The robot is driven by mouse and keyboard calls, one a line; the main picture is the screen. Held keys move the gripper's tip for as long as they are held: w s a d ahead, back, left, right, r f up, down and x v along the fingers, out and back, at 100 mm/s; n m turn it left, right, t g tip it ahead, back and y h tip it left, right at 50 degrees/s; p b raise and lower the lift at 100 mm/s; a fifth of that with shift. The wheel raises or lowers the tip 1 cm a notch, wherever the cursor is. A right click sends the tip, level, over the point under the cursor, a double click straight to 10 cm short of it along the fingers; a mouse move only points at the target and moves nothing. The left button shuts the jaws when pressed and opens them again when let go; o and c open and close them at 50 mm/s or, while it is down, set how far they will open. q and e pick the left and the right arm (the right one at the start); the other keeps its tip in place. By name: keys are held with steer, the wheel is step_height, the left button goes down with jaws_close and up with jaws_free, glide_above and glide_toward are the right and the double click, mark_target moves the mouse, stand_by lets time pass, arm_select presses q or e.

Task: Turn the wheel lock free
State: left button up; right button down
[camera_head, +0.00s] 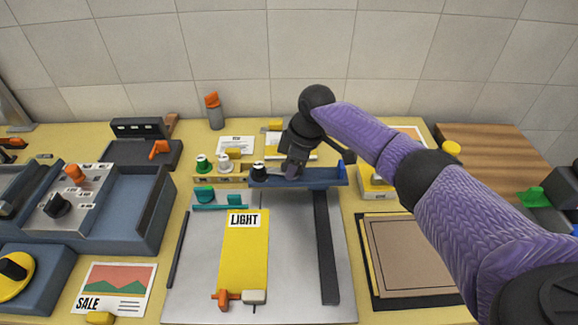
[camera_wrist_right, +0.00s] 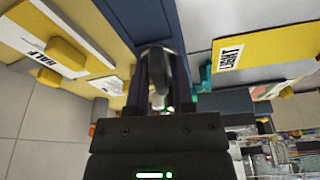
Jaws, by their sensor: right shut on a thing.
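My right gripper (camera_head: 291,172) reaches down onto the long blue bar (camera_head: 325,177) at the back of the grey board. In the right wrist view, its fingers (camera_wrist_right: 156,100) are shut around a dark grey handle (camera_wrist_right: 156,66) at the blue bar. The fingers hide most of this handle in the head view. A black knob (camera_head: 258,168) stands on the left end of the bar, just left of the gripper. No readable label shows which part is the wheel lock. My left gripper is not in view.
A yellow "LIGHT" strip (camera_head: 243,262) lies on the grey board (camera_head: 285,265), with an orange lever (camera_head: 222,298) at its front. A blue-grey machine (camera_head: 128,208) is further left; a brown pad (camera_head: 405,255) lies right.

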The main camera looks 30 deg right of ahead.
steer(key=m+p, duration=0.2)
steer(key=p, duration=0.1)
steer(key=m+p, duration=0.2)
steer(key=shift+r+t+h, duration=0.3)
steer(key=shift+t, duration=0.1)
steer(key=shift+f+m, duration=0.1)
steer(key=shift+m, duration=0.2)
steer(key=shift+f, duration=0.15)
